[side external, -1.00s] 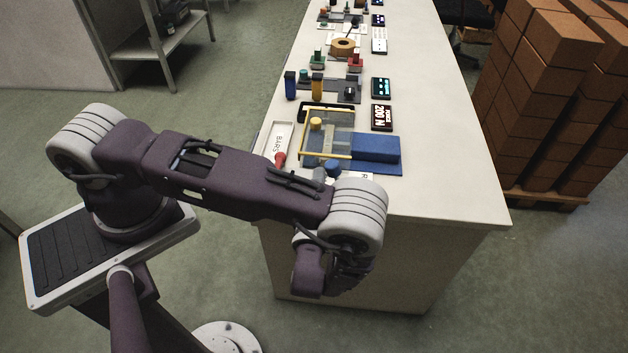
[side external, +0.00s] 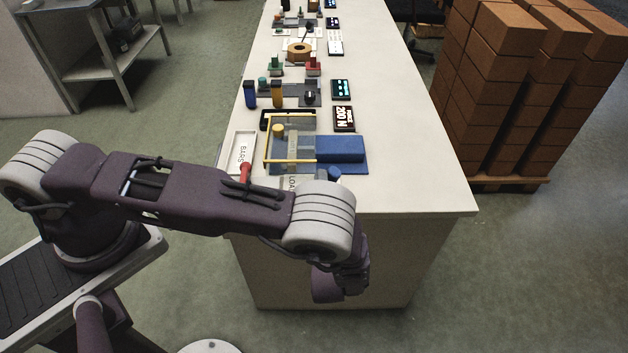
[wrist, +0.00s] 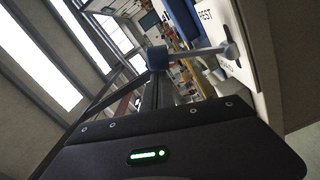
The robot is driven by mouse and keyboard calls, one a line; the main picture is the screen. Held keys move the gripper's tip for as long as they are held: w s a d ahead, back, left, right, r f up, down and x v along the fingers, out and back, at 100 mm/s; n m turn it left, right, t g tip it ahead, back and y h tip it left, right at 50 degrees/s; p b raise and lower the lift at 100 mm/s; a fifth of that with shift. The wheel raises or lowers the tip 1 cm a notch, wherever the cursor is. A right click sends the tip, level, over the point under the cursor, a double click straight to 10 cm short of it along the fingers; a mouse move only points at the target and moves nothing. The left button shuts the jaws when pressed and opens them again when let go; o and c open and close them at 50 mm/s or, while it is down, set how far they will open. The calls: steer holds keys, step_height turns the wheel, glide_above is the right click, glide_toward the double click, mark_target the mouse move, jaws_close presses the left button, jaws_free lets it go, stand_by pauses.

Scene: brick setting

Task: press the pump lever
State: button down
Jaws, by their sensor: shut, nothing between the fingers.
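The blue press (side external: 342,150) with its yellow-edged clear guard (side external: 291,161) stands near the front end of the bench. A lever with a blue knob (side external: 335,173) shows at its near edge, its rod mostly hidden behind my arm. In the wrist view, a grey rod (wrist: 195,53) with a blue-grey end (wrist: 157,57) crosses just beyond my fingertips; I take it to be the pump lever. My gripper (wrist: 158,88) is shut and empty, close to that end; contact cannot be told. In the side view my gripper's fingers are hidden.
A white tray marked BARS (side external: 242,151) lies left of the press, with a red knob (side external: 245,172) near it. A display reading 200 N (side external: 344,118) stands behind. Several fixtures line the bench (side external: 410,150). Bricks (side external: 530,90) are stacked on the right.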

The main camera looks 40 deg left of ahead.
steer(key=shift+w+d, duration=0.2)
steer(key=shift+d, duration=0.05)
stand_by(0.4)
steer(key=s+d+r, duration=0.1)
steer(key=s+d, duration=0.4)
steer(key=s, duration=0.5)
steer(key=shift+s+r, duration=0.25)
steer(key=s+a+r+n+g+h, duration=0.25)
steer(key=a+r+n+g, duration=0.3)
steer(key=r+n, duration=0.6)
steer(key=s+a+r+n+g+h, duration=0.25)
steer(key=a+r+n+g, duration=0.4)
steer(key=n, duration=0.85)
steer(key=s+d+r+n+t+h, duration=0.2)
steer(key=s+r+n+t+h, duration=0.3)
steer(key=n, duration=1.7)
steer(key=s+r+h, duration=0.3)
steer(key=s+r, duration=0.1)
steer(key=r, duration=0.1)
steer(key=shift+s+d+r, duration=0.15)
steer(key=shift+s, duration=0.25)
